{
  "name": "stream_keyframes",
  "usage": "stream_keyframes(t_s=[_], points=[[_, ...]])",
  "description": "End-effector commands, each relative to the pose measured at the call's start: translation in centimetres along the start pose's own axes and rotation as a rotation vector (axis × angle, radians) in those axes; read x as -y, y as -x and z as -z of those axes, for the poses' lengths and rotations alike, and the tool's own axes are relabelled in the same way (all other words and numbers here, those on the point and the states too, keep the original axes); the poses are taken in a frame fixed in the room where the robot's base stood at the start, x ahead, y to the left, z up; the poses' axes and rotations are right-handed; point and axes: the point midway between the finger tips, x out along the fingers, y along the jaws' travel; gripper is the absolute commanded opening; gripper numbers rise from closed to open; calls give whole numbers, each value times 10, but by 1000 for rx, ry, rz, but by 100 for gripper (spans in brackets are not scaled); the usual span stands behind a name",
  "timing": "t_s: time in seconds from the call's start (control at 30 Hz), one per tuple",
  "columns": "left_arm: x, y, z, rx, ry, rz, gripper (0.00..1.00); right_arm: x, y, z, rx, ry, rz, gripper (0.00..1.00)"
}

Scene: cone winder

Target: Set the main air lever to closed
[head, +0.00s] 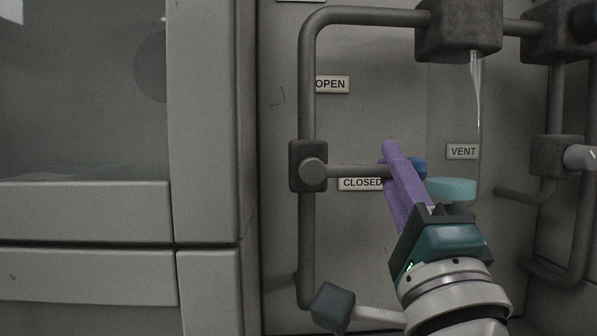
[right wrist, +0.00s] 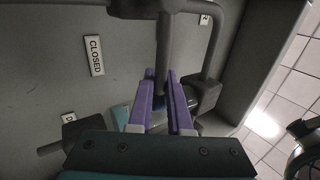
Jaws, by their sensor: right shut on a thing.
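The main air lever (head: 350,171) is a grey bar with a blue end. It points right, about level, from a dark valve body (head: 300,150) on a vertical pipe. The CLOSED label (head: 360,184) is just below the bar, and the OPEN label (head: 332,84) is higher up. My right gripper (head: 390,160) has purple fingers shut on the lever near its blue end. In the right wrist view the lever (right wrist: 164,50) runs between the fingertips (right wrist: 160,75). The fingers hide part of the bar. My left gripper is not in view.
More pipes and a valve (head: 557,155) are at the right. A grey cabinet (head: 205,120) stands at the left. Tiled floor (right wrist: 290,80) shows in the right wrist view.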

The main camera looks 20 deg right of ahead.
Motion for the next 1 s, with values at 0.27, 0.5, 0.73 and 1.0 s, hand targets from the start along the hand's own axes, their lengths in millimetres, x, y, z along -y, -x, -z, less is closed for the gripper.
stream_keyframes(t_s=[0.27,0.5,0.73,1.0], points=[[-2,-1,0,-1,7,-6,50,-1,0,4,-14,-8,0,0],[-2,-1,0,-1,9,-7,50,-2,1,4,-14,-7,-2,27],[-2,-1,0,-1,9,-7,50,-2,1,2,-10,-7,-2,48],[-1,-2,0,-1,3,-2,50,-2,5,1,-6,-6,-3,48]])
